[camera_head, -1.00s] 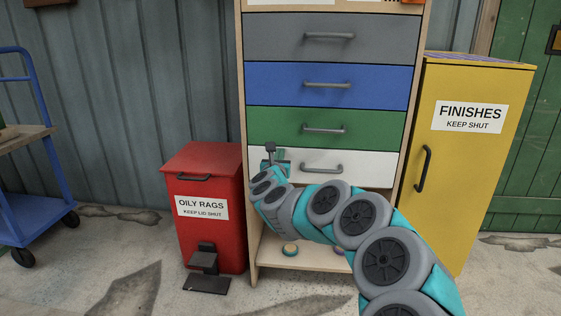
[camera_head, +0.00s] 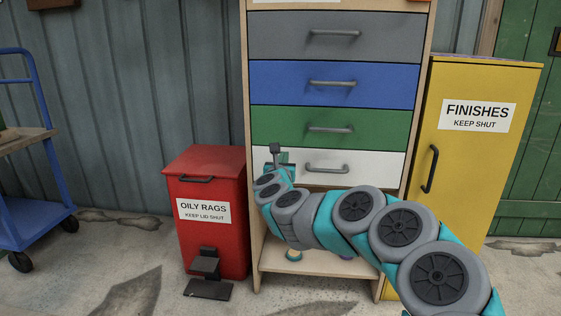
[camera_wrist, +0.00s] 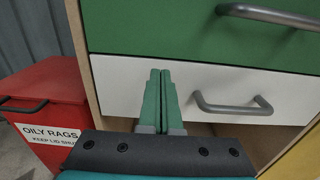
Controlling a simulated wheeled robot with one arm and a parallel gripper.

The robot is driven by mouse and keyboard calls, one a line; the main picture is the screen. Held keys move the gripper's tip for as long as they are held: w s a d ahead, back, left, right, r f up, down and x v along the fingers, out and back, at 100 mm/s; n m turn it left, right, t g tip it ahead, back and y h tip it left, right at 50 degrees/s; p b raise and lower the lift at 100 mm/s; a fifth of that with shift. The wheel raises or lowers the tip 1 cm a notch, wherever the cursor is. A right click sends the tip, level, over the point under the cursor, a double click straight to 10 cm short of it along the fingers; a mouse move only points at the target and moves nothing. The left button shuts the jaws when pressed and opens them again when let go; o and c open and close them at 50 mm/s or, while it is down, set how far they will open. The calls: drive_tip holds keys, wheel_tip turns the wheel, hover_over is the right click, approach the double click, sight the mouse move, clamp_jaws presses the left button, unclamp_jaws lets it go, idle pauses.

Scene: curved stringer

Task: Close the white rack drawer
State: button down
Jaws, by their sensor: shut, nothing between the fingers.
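The white drawer (camera_head: 375,166) is the lowest drawer of the wooden rack (camera_head: 252,215), below the green drawer. Its front looks about flush with the fronts above; a small gap cannot be ruled out. Its grey bar handle (camera_head: 327,168) is at mid-width and also shows in the wrist view (camera_wrist: 233,108). My gripper (camera_head: 286,164) is at the left part of the white front. In the wrist view its two green fingers (camera_wrist: 160,74) are together and empty, pointing at the white front left of the handle. Whether the tips touch the front cannot be told.
Grey, blue and green drawers (camera_head: 385,128) above look shut. A red oily-rags bin (camera_head: 206,235) stands left of the rack, a yellow finishes cabinet (camera_head: 470,160) right. Below the white drawer is an open shelf (camera_head: 320,264) with small round items. A blue cart (camera_head: 35,225) is far left.

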drive_tip(key=s+a+r+n+g+y+p, duration=0.2)
drive_tip(key=s+a+r+n+y, duration=0.15)
drive_tip(key=s+n, duration=0.45)
drive_tip(key=s+a+r+n+g+y+p, duration=0.15)
drive_tip(key=s+n+y, duration=0.25)
drive_tip(key=s+n, duration=0.4)
drive_tip(key=s+a+r+n+g+y+p, duration=0.1)
drive_tip(key=s+a+r+n+g+y, duration=0.25)
drive_tip(key=s+n, duration=0.45)
drive_tip(key=s+d+f+n+g+h+p, duration=0.3)
drive_tip(key=s+d+f+n+g+h, duration=0.25)
drive_tip(key=s+d+f+n, duration=0.65)
drive_tip(key=s+d+f+g+h+p, duration=0.1)
drive_tip(key=s+d+f+g+h, duration=0.1)
drive_tip(key=s+d, duration=0.6)
drive_tip(key=s+d+f+g+h+p, duration=0.1)
drive_tip(key=s+d+f+g+h, duration=0.1)
drive_tip(key=s+d+g, duration=0.3)
drive_tip(key=s+d+h, duration=0.1)
drive_tip(key=s+d, duration=0.3)
drive_tip(key=s, duration=0.6)
drive_tip(key=shift+s+d+f, duration=0.15)
drive_tip(key=shift+s+f, duration=0.1)
drive_tip(key=shift+s, duration=0.05)
